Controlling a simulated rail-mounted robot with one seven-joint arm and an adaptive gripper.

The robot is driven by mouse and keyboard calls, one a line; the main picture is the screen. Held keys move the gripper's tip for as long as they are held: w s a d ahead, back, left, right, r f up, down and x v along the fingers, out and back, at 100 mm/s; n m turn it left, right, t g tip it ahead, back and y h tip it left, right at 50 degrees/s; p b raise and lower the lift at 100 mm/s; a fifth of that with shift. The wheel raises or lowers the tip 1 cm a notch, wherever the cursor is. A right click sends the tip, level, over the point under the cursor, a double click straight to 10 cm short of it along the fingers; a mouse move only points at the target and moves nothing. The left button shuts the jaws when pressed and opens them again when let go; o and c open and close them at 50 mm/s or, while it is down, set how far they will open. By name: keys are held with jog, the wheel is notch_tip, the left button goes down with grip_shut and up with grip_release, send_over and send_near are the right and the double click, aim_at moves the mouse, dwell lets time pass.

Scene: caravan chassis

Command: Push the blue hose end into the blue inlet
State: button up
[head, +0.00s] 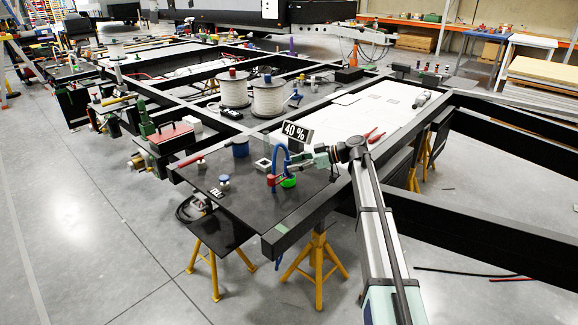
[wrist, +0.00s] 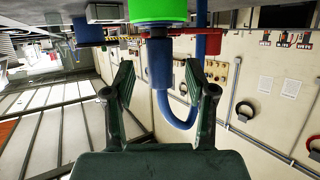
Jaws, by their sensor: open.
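The blue hose (head: 283,150) arches above the dark plate beside the green fitting (head: 288,182). In the wrist view its loop hangs downward, and the hose end (wrist: 158,65) points up at the green fitting (wrist: 158,8). The hose's other leg passes a red fitting (wrist: 208,43). My gripper (head: 300,158) is open, with its fingers (wrist: 158,75) on either side of the hose end, apparently without touching it.
A red fitting (head: 271,180) stands close left of the green one. A 40 % sign (head: 297,132) stands just behind. A blue cylinder (head: 240,149) and small knobs (head: 224,182) are on the plate (head: 250,200). Large white spools (head: 268,97) stand further back.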

jog(key=v, duration=0.9)
jog(key=shift+d, duration=0.1)
